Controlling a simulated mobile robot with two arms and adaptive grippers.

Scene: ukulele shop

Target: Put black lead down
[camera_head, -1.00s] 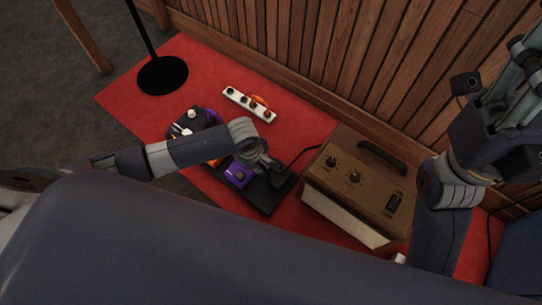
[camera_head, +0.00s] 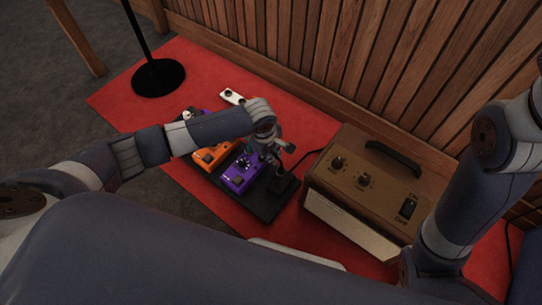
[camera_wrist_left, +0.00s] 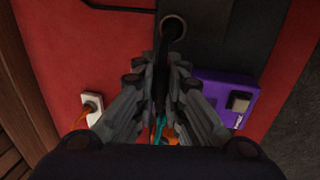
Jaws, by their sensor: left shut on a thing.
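My left gripper (camera_head: 277,153) is over the right end of the black pedal board (camera_head: 262,206), close to the amplifier. In the left wrist view its fingers (camera_wrist_left: 160,72) are closed around a thin black lead (camera_wrist_left: 160,58). The lead runs up to a dark round end with a pale ring (camera_wrist_left: 173,27), over the dark board. In the head view a black cable (camera_head: 306,158) runs from beside the gripper to the amplifier; I cannot tell whether it is the same lead. My right gripper is out of view; only its arm shows at the right.
A purple pedal (camera_head: 241,174) and an orange pedal (camera_head: 215,155) sit on the board. A brown amplifier (camera_head: 365,190) stands to the right. The red mat (camera_head: 125,105) has free room at the left.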

